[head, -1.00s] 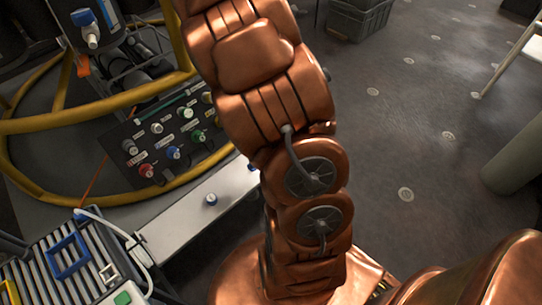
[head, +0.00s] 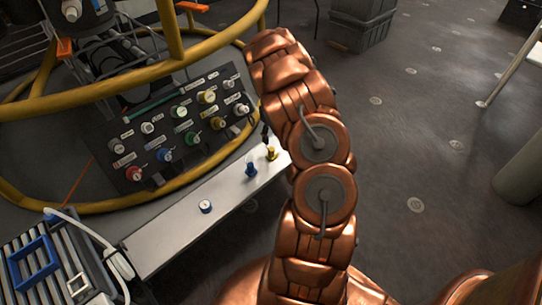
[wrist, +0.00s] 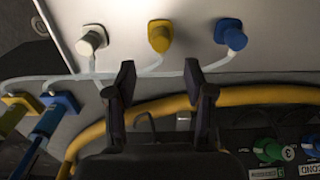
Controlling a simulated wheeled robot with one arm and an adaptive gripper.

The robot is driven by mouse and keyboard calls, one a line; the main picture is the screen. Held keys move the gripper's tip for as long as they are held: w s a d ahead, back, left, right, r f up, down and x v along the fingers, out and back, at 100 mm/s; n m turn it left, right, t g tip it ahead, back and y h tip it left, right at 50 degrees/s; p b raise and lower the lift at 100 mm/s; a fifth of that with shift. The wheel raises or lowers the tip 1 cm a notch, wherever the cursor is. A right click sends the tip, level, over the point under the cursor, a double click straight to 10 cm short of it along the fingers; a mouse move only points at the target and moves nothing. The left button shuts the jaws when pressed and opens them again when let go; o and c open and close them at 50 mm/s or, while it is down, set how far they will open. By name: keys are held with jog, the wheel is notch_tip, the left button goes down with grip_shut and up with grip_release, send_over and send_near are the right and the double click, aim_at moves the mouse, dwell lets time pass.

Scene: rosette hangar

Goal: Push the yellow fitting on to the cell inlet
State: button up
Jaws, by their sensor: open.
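A yellow fitting (head: 271,154) stands on the pale ledge (head: 182,232) in the head view, beside a blue fitting (head: 251,170). A dark part of my gripper shows just above it, and my arm hides the rest. In the wrist view my gripper (wrist: 159,68) is open, with nothing between its two dark fingers. Ahead of it a pale surface carries a yellow fitting (wrist: 160,37) between a white fitting (wrist: 92,40) and a blue fitting (wrist: 231,35). The yellow one lies above the gap, apart from the fingertips. I cannot tell which point is the cell inlet.
A black panel (head: 150,187) with several coloured, labelled fittings lies left of my arm. A yellow rail (head: 95,208) curves around it. A white-blue fitting (head: 205,206) stands on the ledge. Pale hoses (wrist: 150,74) cross the wrist view near the fingers. Open floor lies right.

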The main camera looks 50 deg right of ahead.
aim_at(272, 149)
dwell(0.3)
jog(key=shift+f+b, duration=1)
jog(key=shift+f, duration=3.5)
jog(key=shift+p, duration=0.4)
jog(key=shift+c, duration=0.3)
grip_shut()
jog(key=shift+r, duration=0.15)
jog(key=shift+r+p, duration=1)
jog(key=shift+r, duration=1.85)
